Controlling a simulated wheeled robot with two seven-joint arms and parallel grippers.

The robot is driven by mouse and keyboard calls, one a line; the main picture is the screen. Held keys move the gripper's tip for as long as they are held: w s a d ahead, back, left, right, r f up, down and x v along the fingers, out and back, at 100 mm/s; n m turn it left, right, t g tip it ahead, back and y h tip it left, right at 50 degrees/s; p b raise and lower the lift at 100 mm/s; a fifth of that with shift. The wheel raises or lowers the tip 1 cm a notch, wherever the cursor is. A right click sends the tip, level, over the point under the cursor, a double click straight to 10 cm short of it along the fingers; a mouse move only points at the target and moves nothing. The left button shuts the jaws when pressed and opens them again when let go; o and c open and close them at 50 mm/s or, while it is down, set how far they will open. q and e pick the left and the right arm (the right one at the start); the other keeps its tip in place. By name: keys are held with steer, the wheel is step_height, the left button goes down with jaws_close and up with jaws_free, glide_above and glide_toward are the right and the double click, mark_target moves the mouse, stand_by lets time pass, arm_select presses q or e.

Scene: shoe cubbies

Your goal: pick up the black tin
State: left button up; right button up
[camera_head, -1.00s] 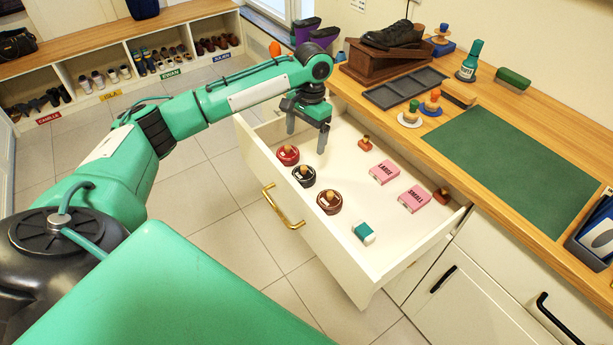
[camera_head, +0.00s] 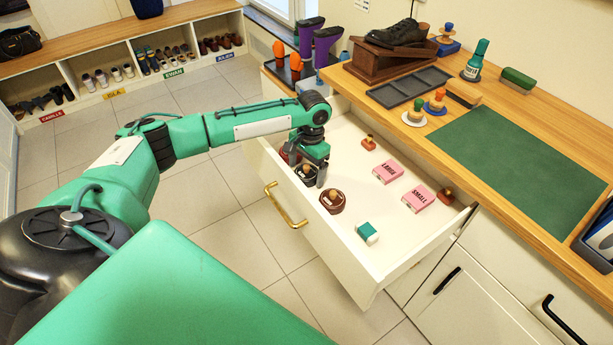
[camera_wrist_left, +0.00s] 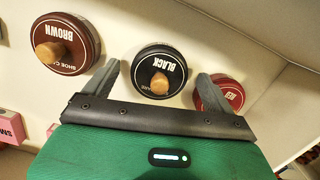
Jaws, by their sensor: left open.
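The black tin (camera_wrist_left: 160,72) has a wooden knob and a "BLACK" label. In the left wrist view it lies between the two open fingers of my left gripper (camera_wrist_left: 157,80), with a little space beside it. In the head view the gripper (camera_head: 307,174) is low in the drawer over the black tin (camera_head: 306,181), which is partly hidden by the fingers. The brown tin (camera_wrist_left: 66,45) is on one side and the red tin (camera_wrist_left: 222,93) on the other, close to a finger. My right gripper is not in view.
The open drawer (camera_head: 378,285) also holds pink boxes (camera_head: 388,171), small wooden-handled stamps and a green-and-white block (camera_head: 367,233). Its front wall with the brass handle (camera_head: 285,207) stands close to the tins. The counter with the green mat (camera_head: 520,158) is behind.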

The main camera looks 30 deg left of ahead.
arm_select(q)
steer(key=c, duration=1.1)
steer(key=shift+c, duration=0.2)
steer(key=shift+r, duration=0.15)
